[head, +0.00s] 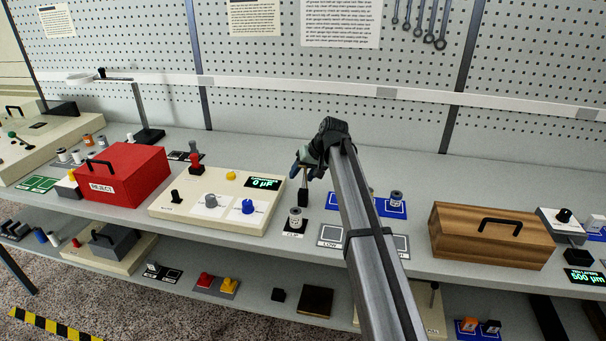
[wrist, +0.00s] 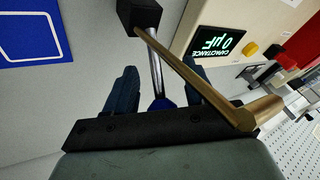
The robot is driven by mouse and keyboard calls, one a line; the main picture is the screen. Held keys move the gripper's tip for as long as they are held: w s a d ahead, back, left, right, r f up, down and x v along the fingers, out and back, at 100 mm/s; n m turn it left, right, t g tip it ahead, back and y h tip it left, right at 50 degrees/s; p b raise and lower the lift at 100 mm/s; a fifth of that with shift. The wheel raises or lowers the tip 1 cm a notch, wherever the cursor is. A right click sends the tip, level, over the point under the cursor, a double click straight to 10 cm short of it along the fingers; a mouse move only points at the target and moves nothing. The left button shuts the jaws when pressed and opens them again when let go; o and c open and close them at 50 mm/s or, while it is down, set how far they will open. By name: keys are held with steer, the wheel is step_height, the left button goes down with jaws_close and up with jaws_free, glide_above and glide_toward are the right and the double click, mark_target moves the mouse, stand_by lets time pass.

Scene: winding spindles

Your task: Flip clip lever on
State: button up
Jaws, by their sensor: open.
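The clip stand (head: 297,226), labelled CLIP, is on the bench right of the cream meter panel, with a small grey-and-white spool (head: 296,215) at it. A black block (head: 303,197) rises behind the spool. In the wrist view, a metal lever rod (wrist: 154,62) runs from this black block to a blue tip (wrist: 163,103). A brass bar (wrist: 195,78) slants from the block across the right finger. My gripper (head: 308,170) is above the block. Its fingers are open on either side of the lever rod in the wrist view (wrist: 161,75); contact cannot be told.
The cream meter panel (head: 170,211) has a display (head: 263,183) reading 0 µF. A red REJECT box (head: 125,172) is further left. A blue-edged mat (head: 391,208) with spools lies behind my arm. LOW tray (head: 331,235) and a wooden box (head: 490,235) are to the right.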

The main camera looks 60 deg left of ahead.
steer(key=shift+f, duration=0.1)
steer(key=shift+c, duration=0.2)
jaws_close()
stand_by(0.5)
